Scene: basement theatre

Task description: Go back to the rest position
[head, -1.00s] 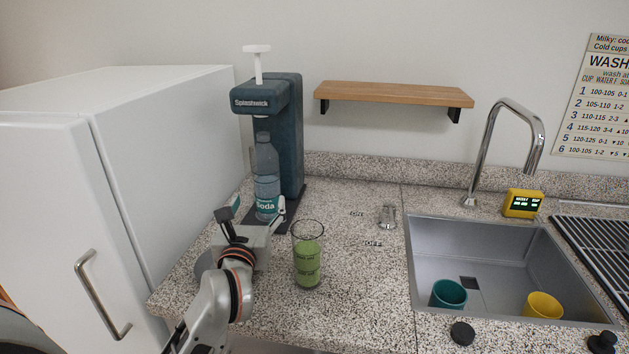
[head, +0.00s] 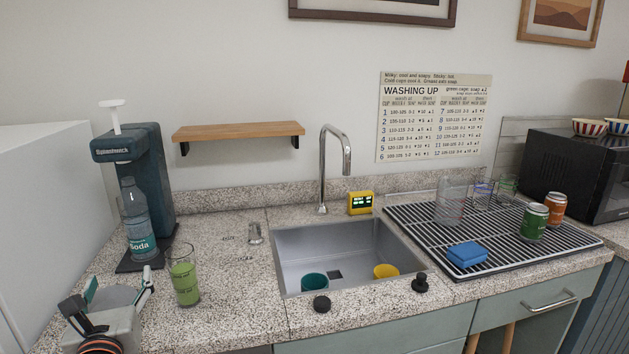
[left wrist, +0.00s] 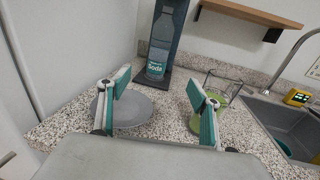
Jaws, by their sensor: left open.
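My left gripper (head: 112,298) is open and empty at the lower left of the head view, above the near left part of the counter. In the left wrist view its two fingers (left wrist: 157,108) stand apart with nothing between them. A grey round plate or disc (left wrist: 130,108) lies on the counter beyond the fingers and partly behind the left one. A glass of green liquid (head: 184,278) stands on the counter to the right of the gripper, apart from it in the head view. My right gripper is not in view.
A soda bottle (head: 138,222) stands in the dark soda machine (head: 158,185). The sink (head: 345,250) holds a teal cup (head: 314,283) and a yellow cup (head: 386,271). A drying rack (head: 420,222) carries cans and a blue sponge (head: 467,253). A white cabinet (head: 40,190) bounds the left side.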

